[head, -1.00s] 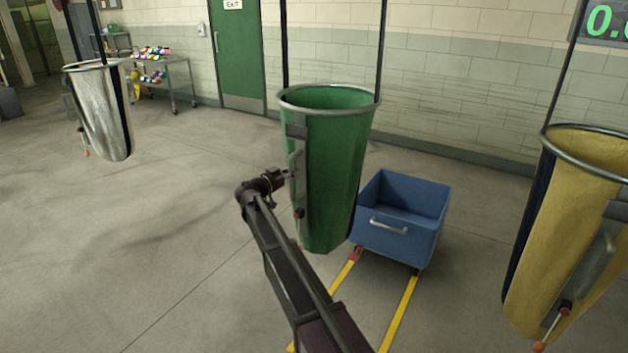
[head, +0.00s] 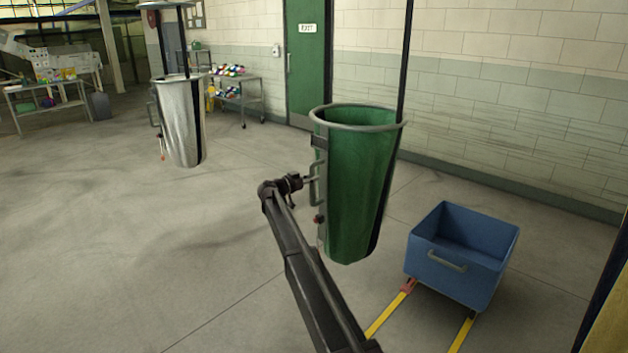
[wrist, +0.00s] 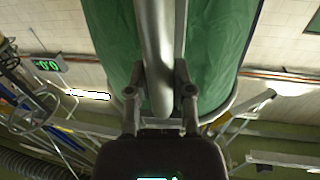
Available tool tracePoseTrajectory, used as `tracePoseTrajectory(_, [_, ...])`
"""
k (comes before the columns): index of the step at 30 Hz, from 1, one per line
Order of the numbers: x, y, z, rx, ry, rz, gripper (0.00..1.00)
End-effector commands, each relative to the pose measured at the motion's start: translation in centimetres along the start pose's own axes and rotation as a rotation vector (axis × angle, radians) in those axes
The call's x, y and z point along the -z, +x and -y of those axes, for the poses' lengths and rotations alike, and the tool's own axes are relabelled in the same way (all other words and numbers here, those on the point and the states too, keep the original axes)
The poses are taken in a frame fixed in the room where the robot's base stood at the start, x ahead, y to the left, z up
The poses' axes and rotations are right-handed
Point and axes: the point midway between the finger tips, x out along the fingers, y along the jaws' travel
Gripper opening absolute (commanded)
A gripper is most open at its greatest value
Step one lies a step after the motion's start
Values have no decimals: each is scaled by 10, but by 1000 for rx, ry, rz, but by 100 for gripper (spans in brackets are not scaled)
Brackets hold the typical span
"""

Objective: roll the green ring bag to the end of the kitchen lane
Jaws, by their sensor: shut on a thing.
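The green ring bag (head: 357,185) hangs from dark straps by its metal ring, in the middle of the head view. A grey upright handle and a small red-tipped lever are on its left side. My gripper (head: 306,181) reaches that handle from the left. In the wrist view the two fingers of my gripper (wrist: 161,95) are closed on the grey handle bar (wrist: 156,40), with the green cloth (wrist: 215,35) behind it. The bag hangs clear of the floor. The end of the lane cannot be made out.
A blue wheeled bin (head: 462,262) stands on yellow floor lines (head: 392,308) to the right of the bag. A white bag (head: 183,120) hangs at the back left. A yellow bag (head: 612,320) is partly in view at right. The floor at left is clear.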

Motion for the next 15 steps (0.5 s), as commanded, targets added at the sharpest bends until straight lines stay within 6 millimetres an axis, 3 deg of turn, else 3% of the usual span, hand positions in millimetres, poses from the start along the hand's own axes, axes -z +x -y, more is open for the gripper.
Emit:
tracePoseTrajectory(4, [0,0,-2,-3,0,2,0])
tracePoseTrajectory(5, [0,0,-2,-2,1,2,33])
tracePoseTrajectory(8, [0,0,-2,-3,1,2,62])
tracePoseTrajectory(15, [0,1,-2,-3,0,1,65])
